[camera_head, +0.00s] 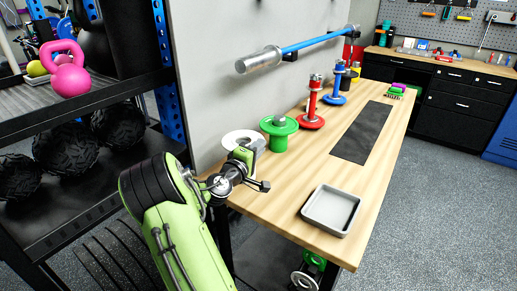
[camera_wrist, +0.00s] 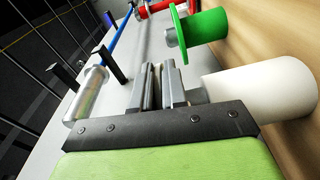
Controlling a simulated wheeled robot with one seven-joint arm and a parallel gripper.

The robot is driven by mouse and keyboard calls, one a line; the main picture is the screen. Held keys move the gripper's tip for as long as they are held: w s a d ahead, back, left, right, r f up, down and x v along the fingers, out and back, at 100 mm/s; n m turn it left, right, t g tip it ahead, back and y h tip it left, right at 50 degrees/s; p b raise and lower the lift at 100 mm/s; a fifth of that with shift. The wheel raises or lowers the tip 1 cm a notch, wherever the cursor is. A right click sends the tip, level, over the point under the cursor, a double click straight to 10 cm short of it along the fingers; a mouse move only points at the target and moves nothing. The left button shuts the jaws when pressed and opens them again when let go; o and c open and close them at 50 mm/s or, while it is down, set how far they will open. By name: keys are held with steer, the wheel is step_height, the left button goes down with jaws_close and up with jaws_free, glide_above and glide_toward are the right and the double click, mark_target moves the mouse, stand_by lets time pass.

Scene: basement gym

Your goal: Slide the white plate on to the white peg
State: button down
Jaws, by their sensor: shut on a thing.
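The white plate (camera_head: 231,139) is a flat ring at the left end of the table, in the head view. My gripper (camera_head: 249,156) is at its near side, shut on it, partly hiding it. In the wrist view the fingers (camera_wrist: 162,84) are close together and the plate hardly shows. The white peg (camera_wrist: 262,88) is a thick white cylinder just right of the fingers; a metal part at its left end is partly hidden by them. No white disc shows around this cylinder. In the head view the peg is mostly behind my gripper.
The green peg (camera_head: 279,140), red peg (camera_head: 312,100) and blue peg (camera_head: 338,80) stand in a row beyond. A blue-and-silver bar (camera_head: 300,47) is mounted on the wall panel. A grey tray (camera_head: 331,229) lies at the near edge. A black rack (camera_head: 150,80) stands left.

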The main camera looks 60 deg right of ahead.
steer(key=shift+f+b, duration=1.65)
steer(key=shift+f, duration=0.2)
steer(key=c, duration=1.1)
jaws_free()
steer(key=shift+f, duration=0.1)
steer(key=a, duration=1.5)
steer(key=shift+w+a, duration=0.4)
